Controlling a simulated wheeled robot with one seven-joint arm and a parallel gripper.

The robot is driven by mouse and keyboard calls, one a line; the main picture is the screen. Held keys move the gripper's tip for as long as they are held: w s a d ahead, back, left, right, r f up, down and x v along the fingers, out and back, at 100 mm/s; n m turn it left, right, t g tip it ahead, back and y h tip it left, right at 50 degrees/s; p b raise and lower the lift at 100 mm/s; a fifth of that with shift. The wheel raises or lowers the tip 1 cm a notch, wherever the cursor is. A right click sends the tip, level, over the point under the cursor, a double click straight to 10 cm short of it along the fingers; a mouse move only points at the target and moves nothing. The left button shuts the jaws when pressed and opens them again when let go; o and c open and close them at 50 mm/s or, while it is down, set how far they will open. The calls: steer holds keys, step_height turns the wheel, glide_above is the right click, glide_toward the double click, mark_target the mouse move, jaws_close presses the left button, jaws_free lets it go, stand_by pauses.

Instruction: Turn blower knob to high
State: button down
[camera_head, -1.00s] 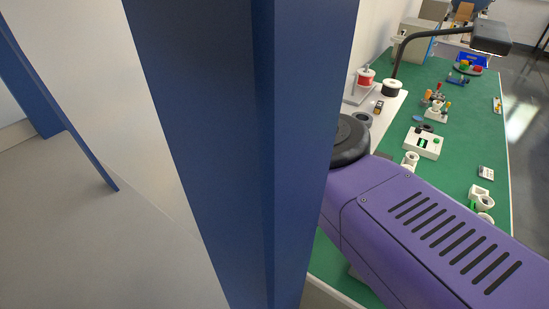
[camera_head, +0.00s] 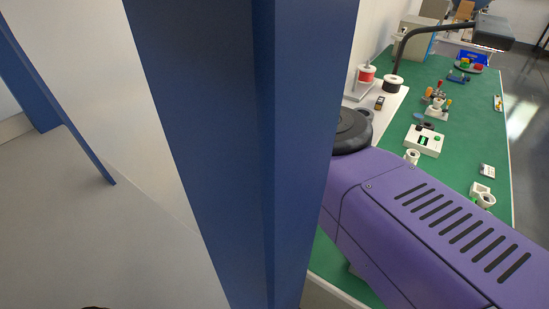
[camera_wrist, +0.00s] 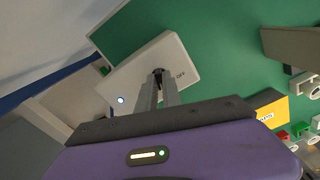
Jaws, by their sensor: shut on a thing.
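In the wrist view a pale box (camera_wrist: 135,82) carries a dark blower knob (camera_wrist: 158,71) with the word OFF printed beside it to the right. My gripper (camera_wrist: 159,80) reaches up to this knob, and its two fingers are shut on it. The fingers hide part of the knob, and I cannot read its exact setting. A small bluish-white light (camera_wrist: 121,100) glows on the box's lower left. In the head view my gripper, the knob and the box are hidden.
A blue post (camera_head: 235,150) blocks the middle of the head view. A green bench (camera_head: 470,130) holds several small parts, a white box (camera_head: 424,141) and a black lamp (camera_head: 490,32). A yellow label (camera_wrist: 270,113) shows right of my gripper.

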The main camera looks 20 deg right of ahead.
steer(key=m+b, duration=0.1)
steer(key=m, duration=0.3)
steer(key=shift+m+b, duration=0.55)
steer(key=shift+m, duration=1.35)
steer(key=c, duration=1.5)
jaws_free()
steer(key=shift+r, duration=0.15)
steer(key=shift+r+b, duration=0.65)
steer(key=shift+r, duration=3.15)
